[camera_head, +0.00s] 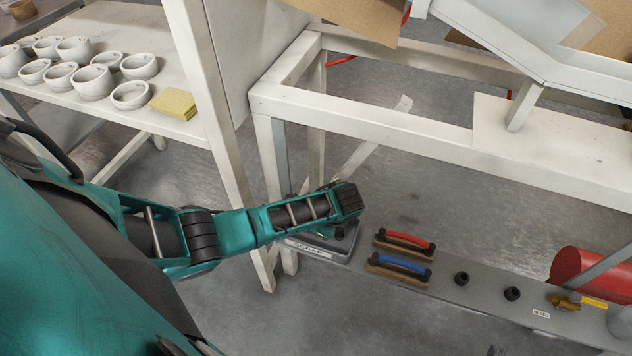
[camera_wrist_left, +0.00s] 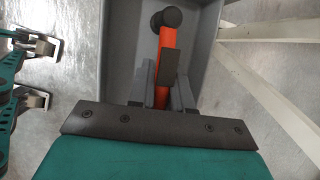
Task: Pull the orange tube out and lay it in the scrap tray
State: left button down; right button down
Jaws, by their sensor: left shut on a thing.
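The orange tube (camera_wrist_left: 166,41) with a round black end (camera_wrist_left: 172,17) shows in the left wrist view. My left gripper (camera_wrist_left: 165,88) is shut on it, inside the walls of the grey scrap tray (camera_wrist_left: 118,60). Whether the tube touches the tray floor I cannot tell. In the head view my left arm reaches over the scrap tray (camera_head: 345,246) at the left end of the grey bench and hides the tube and fingers.
A red-handled piece (camera_head: 404,240) and a blue-handled piece (camera_head: 399,264) lie on the bench, right of the tray. Two black fittings (camera_head: 461,278) (camera_head: 512,293) stand farther right, then a brass valve (camera_head: 565,302). A white frame (camera_head: 370,117) stands behind.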

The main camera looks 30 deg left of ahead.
pick_arm(q)
jog(key=shift+f, duration=0.25)
pick_arm(e)
jog(key=shift+f, duration=0.15)
pick_arm(q)
jog(key=c, duration=1)
grip_release()
pick_arm(e)
jog(key=shift+a, duration=0.1)
pick_arm(q)
jog(key=shift+o, duration=0.2)
jog(key=p+v, duration=0.4)
jog(key=v, duration=0.9)
pick_arm(e)
jog(key=r, duration=0.2)
jog(key=d+r, duration=0.1)
jog(key=shift+s+h, duration=0.3)
